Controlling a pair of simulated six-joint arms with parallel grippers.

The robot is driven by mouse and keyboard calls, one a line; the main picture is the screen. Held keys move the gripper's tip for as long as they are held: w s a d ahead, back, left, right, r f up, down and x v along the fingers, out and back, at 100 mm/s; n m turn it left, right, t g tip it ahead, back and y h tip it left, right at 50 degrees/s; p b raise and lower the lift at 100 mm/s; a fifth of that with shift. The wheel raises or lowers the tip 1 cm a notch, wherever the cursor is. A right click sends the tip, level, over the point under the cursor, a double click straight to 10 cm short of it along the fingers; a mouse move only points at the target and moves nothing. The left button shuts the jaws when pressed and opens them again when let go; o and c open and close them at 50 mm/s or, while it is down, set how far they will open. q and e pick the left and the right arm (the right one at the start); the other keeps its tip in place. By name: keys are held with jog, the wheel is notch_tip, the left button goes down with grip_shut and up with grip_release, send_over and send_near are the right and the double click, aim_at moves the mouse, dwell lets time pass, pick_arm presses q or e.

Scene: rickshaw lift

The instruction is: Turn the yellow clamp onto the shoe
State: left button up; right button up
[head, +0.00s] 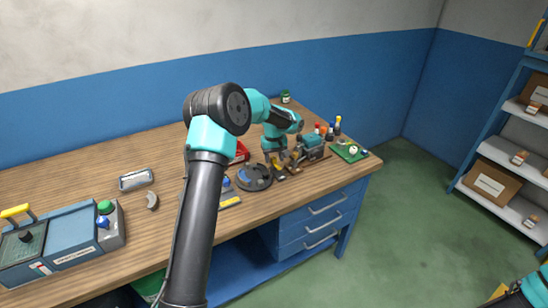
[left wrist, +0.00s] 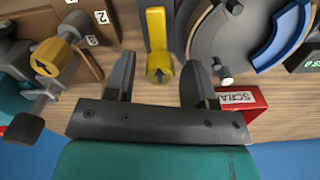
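The yellow clamp (left wrist: 156,28) is a bar with a black arrow on its rounded end. In the left wrist view it stands upright between the fingers of my left gripper (left wrist: 159,66), which is open, with a gap on both sides. A blue curved piece (left wrist: 283,40), which looks like the shoe, lies on a grey round plate (left wrist: 225,30) at the right; the clamp's bar is apart from it. In the head view my left gripper (head: 277,166) is small, just right of the dark round plate (head: 254,177). My right gripper is not in view.
A second yellow knob (left wrist: 57,62) with an arrow sits left of the fingers. A red SCRAP box (left wrist: 240,103) is close to the right finger.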

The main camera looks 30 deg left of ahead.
pick_arm(q)
jog(key=c, duration=0.8)
jog(key=shift+m, duration=0.4)
jog(key=m, duration=1.2)
jog(key=shift+m, duration=0.3)
jog(key=m, duration=0.4)
jog(key=shift+m, duration=0.3)
